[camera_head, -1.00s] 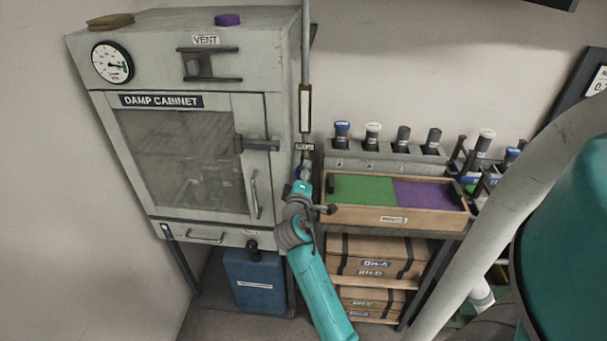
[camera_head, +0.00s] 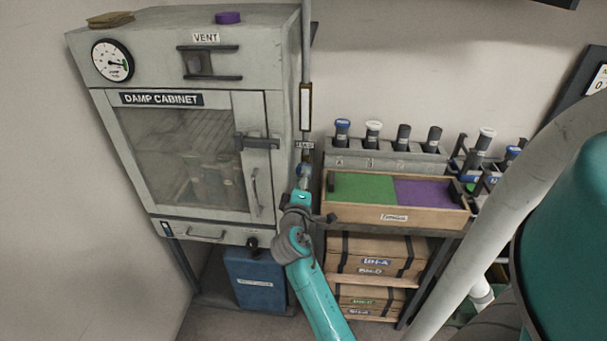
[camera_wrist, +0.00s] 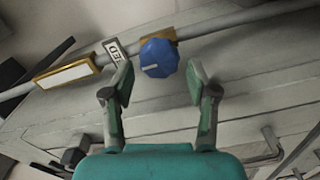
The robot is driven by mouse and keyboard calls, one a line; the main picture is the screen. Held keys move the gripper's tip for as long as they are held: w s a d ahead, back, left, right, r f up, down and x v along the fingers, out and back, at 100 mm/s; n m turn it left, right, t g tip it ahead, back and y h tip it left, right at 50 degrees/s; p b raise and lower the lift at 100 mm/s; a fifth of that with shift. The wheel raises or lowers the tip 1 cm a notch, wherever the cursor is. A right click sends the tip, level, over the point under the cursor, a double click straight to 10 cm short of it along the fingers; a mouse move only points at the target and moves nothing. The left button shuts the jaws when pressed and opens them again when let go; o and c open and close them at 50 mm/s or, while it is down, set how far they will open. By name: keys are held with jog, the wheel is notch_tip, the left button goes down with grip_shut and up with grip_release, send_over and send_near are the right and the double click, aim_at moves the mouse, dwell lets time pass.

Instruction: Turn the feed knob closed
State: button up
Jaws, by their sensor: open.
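The feed knob (camera_wrist: 159,57) is a blue, many-sided knob with a pale mark on its face. It sits on a grey pipe (camera_wrist: 220,27) beside a small label ending in "ED". In the wrist view my gripper (camera_wrist: 160,80) is open, with one finger on each side of the knob, and I see no clear contact.
The damp cabinet (camera_head: 190,160) stands left of the pipe, its door shut. A wooden tray (camera_head: 395,217) with green and purple sections is close on the right. Boxes (camera_head: 375,255) sit below it, and a blue container (camera_head: 255,280) stands under the cabinet.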

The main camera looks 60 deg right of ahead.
jog(key=v, duration=0.8)
dwell(0.4)
jog(key=s+a+f+n+t+y, duration=0.1)
jog(key=s+a+f+t+y, duration=0.2)
jog(key=a, duration=0.5)
jog(key=s+a+f+n+t+y, duration=0.1)
jog(key=s+a+f+t+y, duration=0.2)
jog(key=a+f, duration=0.35)
jog(key=s+a+f+n+t+y, duration=0.1)
jog(key=s+a+f+y, duration=0.3)
jog(key=a, duration=0.4)
jog(key=s+a+r+m+y, duration=0.2)
jog(key=s+a, duration=0.3)
jog(key=s, duration=0.3)
jog(key=s+a+r+m+t+y, duration=0.1)
jog(key=s+a+r+m+y, duration=0.1)
jog(key=s+a+r+y, duration=0.2)
jog(key=s+a, duration=0.2)
jog(key=s, duration=0.2)
jog(key=shift+s+a+y, duration=0.2)
jog(key=shift+y, duration=0.1)
